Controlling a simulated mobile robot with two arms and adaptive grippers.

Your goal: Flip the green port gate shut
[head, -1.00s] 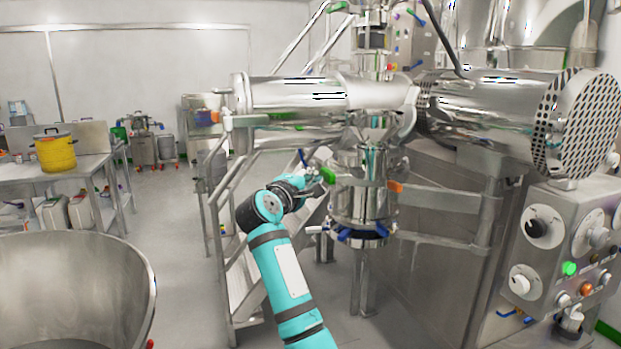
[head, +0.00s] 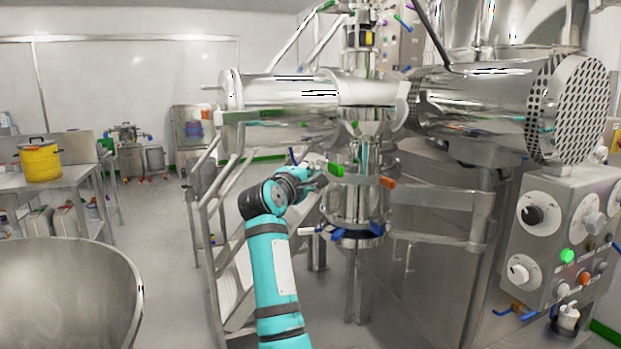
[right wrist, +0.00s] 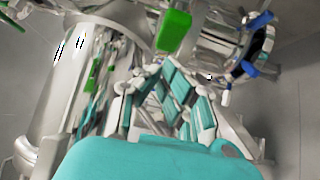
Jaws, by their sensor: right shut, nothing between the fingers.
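The green handle (head: 336,169) of the port gate sticks out to the left from the steel column below the horizontal cylinder. In the right wrist view the green handle (right wrist: 174,31) shows large, just beyond the fingers. My right gripper (head: 319,171) is shut and empty, with its fingertips close to the left end of the handle. In the wrist view my right gripper (right wrist: 180,75) points toward the handle; I cannot tell whether they touch. The gate behind the handle is not clearly visible. My left gripper is not in view.
An orange handle (head: 387,182) and blue clamps (head: 357,233) are on the same column. Steel stairs (head: 222,225) stand behind my arm. A control panel (head: 560,235) is at right, a large steel bowl (head: 65,295) at lower left. The floor between is clear.

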